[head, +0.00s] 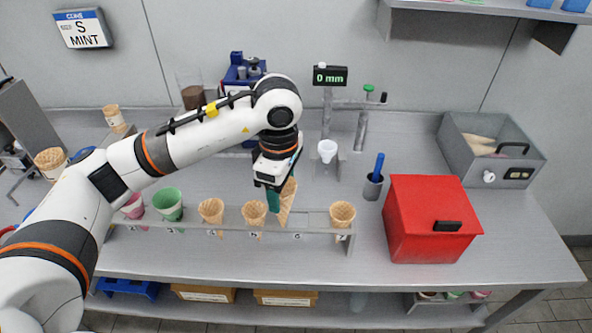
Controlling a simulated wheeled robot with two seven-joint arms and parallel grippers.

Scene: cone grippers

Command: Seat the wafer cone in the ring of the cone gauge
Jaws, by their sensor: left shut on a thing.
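My left gripper (273,198) reaches in from the left, pointing down over the rack. It is shut on a tan wafer cone (287,203), which is slightly tilted with its tip down at the rack's top edge. I cannot tell whether the tip is in a slot or just above it. The cone gauge (328,95) stands behind, its display reading 0 mm. A white funnel-like piece (327,150) sits below the display; I cannot make out clearly which part is the ring. My right gripper is not in view.
The grey rack (320,240) holds several cones, including a tan one (342,213) at slot 7. A red box (425,220), a cup with a blue-handled tool (373,187) and a grey bin (490,150) stand to the right. Bare counter lies between rack and gauge.

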